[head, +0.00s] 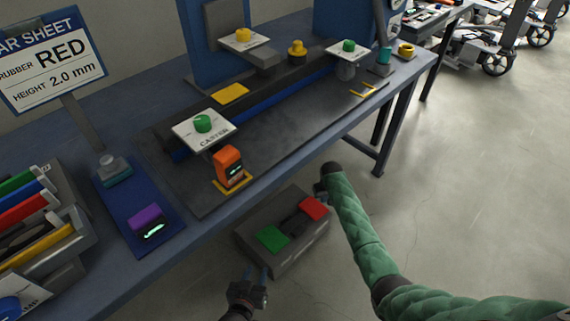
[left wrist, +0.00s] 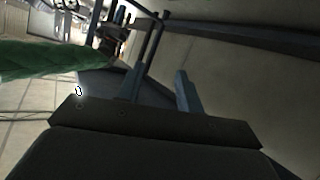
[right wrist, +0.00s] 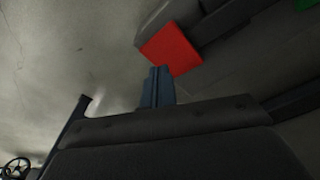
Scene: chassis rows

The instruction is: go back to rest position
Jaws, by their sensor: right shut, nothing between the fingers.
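My left gripper (head: 256,273) is low in the head view, in front of the table's edge. Its two fingers stand apart with nothing between them in the left wrist view (left wrist: 158,88). My right gripper (head: 319,188) is at the end of the green-sleeved arm, beside the table's front edge and near the red pad; its fingers are small and partly hidden there. In the right wrist view its fingers (right wrist: 158,86) are together and empty.
A grey box (head: 290,254) with a green pad (head: 271,239) and a red pad (head: 314,207) is below the table edge. The blue table (head: 205,232) holds an orange device (head: 228,167), a purple block (head: 147,220) and a caster card (head: 205,139). Open floor lies right.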

